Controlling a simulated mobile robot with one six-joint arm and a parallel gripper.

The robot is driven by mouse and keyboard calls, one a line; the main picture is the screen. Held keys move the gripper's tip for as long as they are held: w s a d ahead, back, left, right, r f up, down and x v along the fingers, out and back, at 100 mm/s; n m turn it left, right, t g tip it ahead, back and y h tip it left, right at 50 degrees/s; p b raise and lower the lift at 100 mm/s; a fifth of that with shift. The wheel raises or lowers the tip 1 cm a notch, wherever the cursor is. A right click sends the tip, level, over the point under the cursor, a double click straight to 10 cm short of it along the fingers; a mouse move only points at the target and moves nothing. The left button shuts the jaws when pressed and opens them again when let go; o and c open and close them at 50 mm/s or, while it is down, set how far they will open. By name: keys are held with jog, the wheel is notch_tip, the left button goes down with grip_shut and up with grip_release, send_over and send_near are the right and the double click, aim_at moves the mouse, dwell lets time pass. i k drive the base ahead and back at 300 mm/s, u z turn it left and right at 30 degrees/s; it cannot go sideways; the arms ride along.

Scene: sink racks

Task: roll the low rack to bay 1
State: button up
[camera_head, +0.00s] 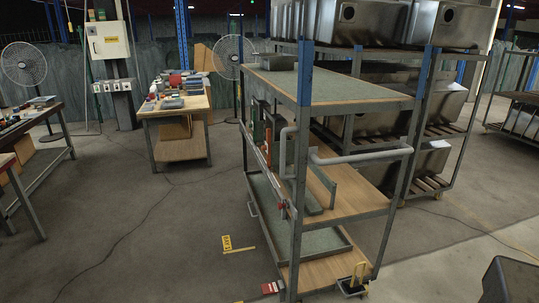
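The low rack (333,89), a wheeled steel frame with blue-topped posts, stands in the middle of the view. It has a grey-green top, wooden lower shelves and a green-lined tray at the lower left. A pale tubular handle (360,158) bends across its near end, and another pale tube (284,152) is at its left post. A yellow floor tag (226,242) lies left of the rack beside a short yellow line (240,250); its lettering is too small to read surely. My gripper is not in view.
A taller rack (424,88) with steel sinks stands close behind. A wooden workbench (176,107) and a fan (228,56) stand at the back left. Another table (35,125) is at the left edge.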

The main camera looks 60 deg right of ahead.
aim_at(322, 190)
jog(key=z, duration=0.15)
jog(key=i, duration=1)
jog(key=u, duration=0.2)
